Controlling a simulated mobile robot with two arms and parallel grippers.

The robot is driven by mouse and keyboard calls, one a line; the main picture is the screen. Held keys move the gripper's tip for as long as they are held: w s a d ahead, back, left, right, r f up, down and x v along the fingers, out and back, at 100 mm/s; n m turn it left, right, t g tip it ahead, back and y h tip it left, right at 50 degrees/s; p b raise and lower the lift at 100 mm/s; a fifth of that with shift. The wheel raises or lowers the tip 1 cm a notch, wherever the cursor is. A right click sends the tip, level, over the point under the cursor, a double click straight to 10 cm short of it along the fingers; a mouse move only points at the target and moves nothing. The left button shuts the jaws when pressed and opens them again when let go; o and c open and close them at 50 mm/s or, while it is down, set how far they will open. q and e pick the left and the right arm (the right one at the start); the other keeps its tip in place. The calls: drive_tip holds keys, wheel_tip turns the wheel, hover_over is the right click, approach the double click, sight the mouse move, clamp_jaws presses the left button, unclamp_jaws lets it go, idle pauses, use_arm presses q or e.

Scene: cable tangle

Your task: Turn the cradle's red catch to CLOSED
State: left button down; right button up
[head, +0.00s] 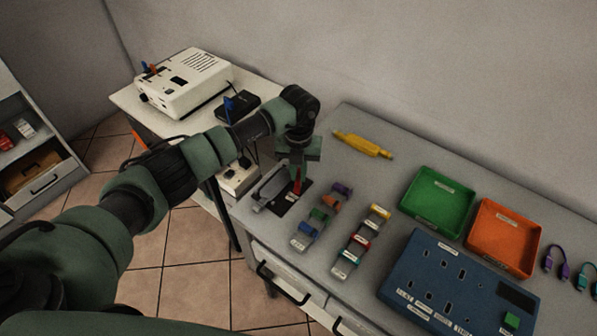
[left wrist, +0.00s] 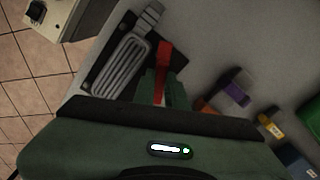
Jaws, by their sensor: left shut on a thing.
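The cradle (head: 287,201) is a dark plate with a grey metal body, near the left end of the grey table. It also shows in the left wrist view, with its ribbed grey part (left wrist: 124,66) on a black base. The red catch (head: 298,186) stands at the cradle's right side. It shows as a red bar in the left wrist view (left wrist: 163,62). My left gripper (head: 298,178) points down over the cradle and is shut on the red catch, its fingers partly hiding it. I cannot read any CLOSED mark. My right gripper is not in view.
Two racks of coloured clips (head: 308,235) stand just right of the cradle. A yellow tool (head: 362,144) lies behind. Green (head: 437,222) and orange (head: 525,258) trays and a blue socket panel (head: 410,275) are farther right. A side table holds a white device (head: 185,85).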

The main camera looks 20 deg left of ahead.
sight(298, 176)
use_arm(q)
drive_tip(key=n, duration=0.6)
drive_tip(key=shift+r+p, duration=0.1)
drive_tip(key=shift+p, duration=0.2)
drive_tip(key=n+p, duration=0.1)
drive_tip(key=n, duration=0.5)
idle(0.4)
drive_tip(key=c, duration=1.4)
unclamp_jaws()
drive_tip(key=shift+c, duration=0.2)
wheel_tip(298, 176, up, 8)
drive_tip(key=shift+f+b, duration=0.15)
drive_tip(key=shift+b, duration=0.6)
